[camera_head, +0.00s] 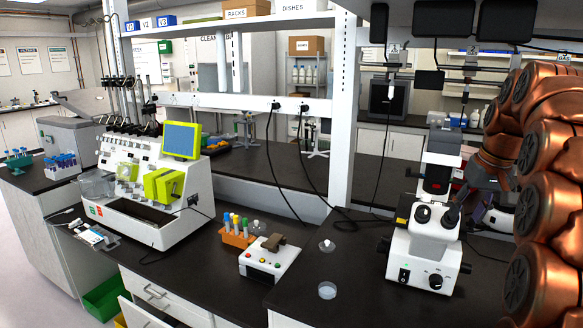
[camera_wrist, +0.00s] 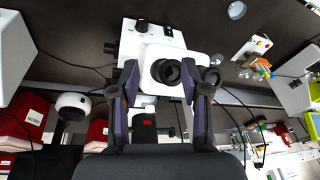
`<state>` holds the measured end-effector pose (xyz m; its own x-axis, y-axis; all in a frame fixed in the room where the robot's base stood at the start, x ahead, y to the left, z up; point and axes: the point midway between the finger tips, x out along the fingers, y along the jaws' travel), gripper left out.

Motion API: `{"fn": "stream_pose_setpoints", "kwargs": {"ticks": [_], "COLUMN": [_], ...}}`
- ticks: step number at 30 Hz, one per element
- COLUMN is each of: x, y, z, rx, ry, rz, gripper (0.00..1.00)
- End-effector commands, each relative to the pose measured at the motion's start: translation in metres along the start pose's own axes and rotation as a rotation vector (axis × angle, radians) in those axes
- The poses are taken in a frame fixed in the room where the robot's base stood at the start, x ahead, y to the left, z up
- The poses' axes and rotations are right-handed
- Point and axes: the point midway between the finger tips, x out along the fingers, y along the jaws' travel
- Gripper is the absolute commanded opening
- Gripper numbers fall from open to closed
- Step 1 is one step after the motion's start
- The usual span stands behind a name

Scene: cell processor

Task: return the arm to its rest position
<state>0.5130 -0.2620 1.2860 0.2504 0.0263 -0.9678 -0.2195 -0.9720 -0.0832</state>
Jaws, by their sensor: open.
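My copper arm fills the right side of the head view, with its end reaching down close to the white microscope (camera_head: 424,262). In the wrist view my gripper (camera_wrist: 160,76) has two dark purple fingers spread apart, with nothing held between them. The microscope (camera_wrist: 152,50) shows beyond and between the fingers, its dark round eyepieces close to the right finger. Whether a finger touches it I cannot tell. In the head view the gripper is mostly hidden beside and behind the microscope.
A cell processor (camera_head: 150,190) with a green-framed screen stands at left. A small white button box (camera_head: 268,262), an orange tube rack (camera_head: 238,237) and clear dishes (camera_head: 327,290) lie on the dark bench. A white shelf post (camera_head: 342,120) and hanging cables stand near the microscope.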

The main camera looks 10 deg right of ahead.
Motion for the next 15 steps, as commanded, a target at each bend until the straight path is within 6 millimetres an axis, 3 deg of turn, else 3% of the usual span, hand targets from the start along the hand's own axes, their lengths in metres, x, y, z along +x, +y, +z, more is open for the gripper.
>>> {"fn": "stream_pose_setpoints", "kwargs": {"ticks": [8, 15], "x": [0.018, 0.038], "y": [-0.067, -0.115], "z": [0.052, 0.112], "rx": [-0.040, -0.074], "ry": [-0.080, -0.156], "rz": [-0.018, -0.021], "gripper": [0.46, 0.46]}}
